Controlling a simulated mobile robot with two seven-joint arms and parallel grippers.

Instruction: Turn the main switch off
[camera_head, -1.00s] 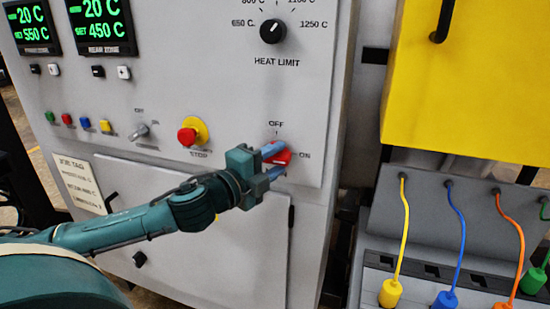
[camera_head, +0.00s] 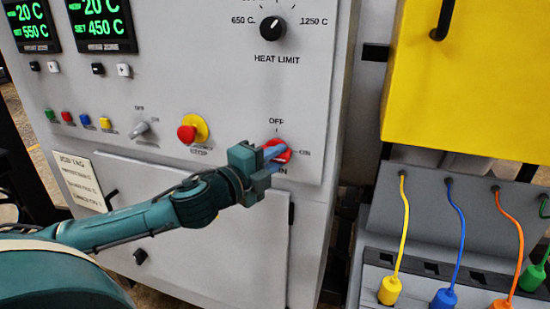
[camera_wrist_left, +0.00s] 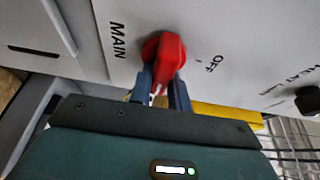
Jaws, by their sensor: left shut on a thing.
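The main switch is a red rotary knob (camera_head: 281,150) low on the right of the grey panel, with OFF marked above it and ON to its right. It also shows in the left wrist view (camera_wrist_left: 166,58), beside the MAIN and OFF labels. My left gripper (camera_head: 273,159) is at the switch, its blue fingers on either side of the red handle. In the left wrist view the fingers (camera_wrist_left: 161,88) are shut on the handle. The fingers hide part of the knob in the head view. My right gripper is not in view.
A red stop button (camera_head: 187,134) on a yellow base and a grey selector (camera_head: 139,130) sit left of the switch. The heat limit knob (camera_head: 272,29) is above. A yellow box (camera_head: 465,85) and coloured cables stand to the right.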

